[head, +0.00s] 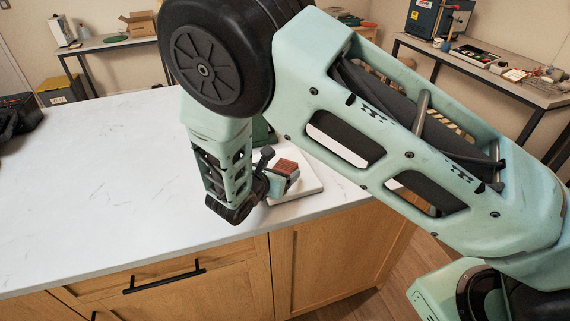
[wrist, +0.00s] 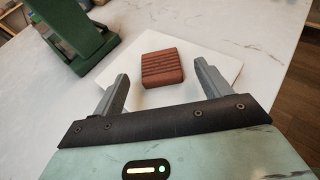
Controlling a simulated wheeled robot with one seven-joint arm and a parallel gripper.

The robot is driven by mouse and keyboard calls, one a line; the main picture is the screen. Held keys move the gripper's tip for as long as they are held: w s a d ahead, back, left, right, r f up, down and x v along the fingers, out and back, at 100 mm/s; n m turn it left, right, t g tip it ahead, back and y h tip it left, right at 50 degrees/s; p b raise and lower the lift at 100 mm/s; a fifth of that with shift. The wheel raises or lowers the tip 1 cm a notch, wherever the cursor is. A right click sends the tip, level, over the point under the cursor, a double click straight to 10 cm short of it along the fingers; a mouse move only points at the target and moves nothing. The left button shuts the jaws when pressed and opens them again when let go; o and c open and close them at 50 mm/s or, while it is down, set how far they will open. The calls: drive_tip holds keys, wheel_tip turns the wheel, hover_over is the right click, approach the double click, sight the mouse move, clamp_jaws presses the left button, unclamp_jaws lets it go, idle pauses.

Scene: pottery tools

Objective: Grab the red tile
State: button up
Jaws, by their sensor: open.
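The red tile (wrist: 162,67) is a small brownish-red block with grooves across its top. It lies on a flat white board (wrist: 215,68) on the counter, and in the head view the tile (head: 287,167) shows just beyond my gripper. My gripper (wrist: 162,88) is open, with one grey finger on each side and the tile ahead, roughly centred between them. The fingertips appear apart from the tile, and nothing is held. In the head view my arm hides part of the board and much of my gripper.
A green object (wrist: 72,32) stands on the counter left of the board. The white counter (head: 95,175) is clear on the left, with a black item (head: 18,117) at its far left edge. Its front edge runs close by my gripper. Side tables with tools stand behind.

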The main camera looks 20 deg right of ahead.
sight(285, 165)
drive_tip(key=shift+p+x, duration=0.35)
drive_tip(key=shift+x, duration=1.25)
drive_tip(key=shift+a, duration=0.1)
drive_tip(key=c, duration=1.2)
drive_tip(key=shift+r, duration=0.1)
